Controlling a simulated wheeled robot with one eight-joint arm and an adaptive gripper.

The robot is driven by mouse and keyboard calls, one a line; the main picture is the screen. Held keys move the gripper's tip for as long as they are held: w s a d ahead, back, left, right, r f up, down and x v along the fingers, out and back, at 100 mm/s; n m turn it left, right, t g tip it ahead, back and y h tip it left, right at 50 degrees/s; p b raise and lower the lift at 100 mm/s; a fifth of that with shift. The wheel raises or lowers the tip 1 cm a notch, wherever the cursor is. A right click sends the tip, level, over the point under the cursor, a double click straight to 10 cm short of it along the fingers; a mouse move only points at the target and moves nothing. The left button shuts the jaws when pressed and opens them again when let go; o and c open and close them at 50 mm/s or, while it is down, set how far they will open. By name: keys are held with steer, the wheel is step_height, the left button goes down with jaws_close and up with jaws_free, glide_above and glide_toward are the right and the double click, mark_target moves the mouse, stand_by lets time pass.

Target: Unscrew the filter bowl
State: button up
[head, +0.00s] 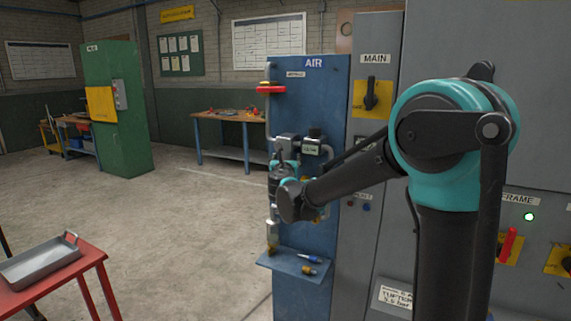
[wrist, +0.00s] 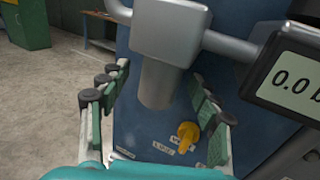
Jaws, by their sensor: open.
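In the wrist view, a grey cylindrical bowl (wrist: 159,84) hangs upright under a grey filter head (wrist: 172,34). My gripper (wrist: 160,78) is open, with one green-padded finger on each side of the bowl. Gaps show between the pads and the bowl, so I see no contact. In the head view, my gripper (head: 281,172) is at the blue AIR panel (head: 310,82), just below the filter head (head: 287,142). There the wrist and gripper hide most of the bowl.
A gauge (wrist: 296,80) reading 0.0 stands right of the bowl. A yellow knob (wrist: 187,134) is below it on the panel. A small shelf (head: 291,265) holds small tools. A red handle (head: 271,89) juts out above. A tray (head: 40,262) sits on a red table at left.

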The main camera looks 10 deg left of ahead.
steer(key=shift+w, duration=0.85)
steer(key=c, duration=1.3)
steer(key=shift+a+m+h, duration=0.15)
steer(key=shift+m+h, duration=0.55)
steer(key=shift+h, duration=0.4)
steer(key=shift+c, duration=0.2)
steer(key=shift+m+g+h, duration=0.7)
steer(key=shift+m+h, duration=1.2)
steer(key=shift+h, duration=1)
steer(key=shift+h, duration=0.3)
steer(key=shift+m+g+h, duration=0.4)
steer(key=shift+m, duration=0.1)
steer(key=m+g+h, duration=0.4)
steer(key=h, duration=0.1)
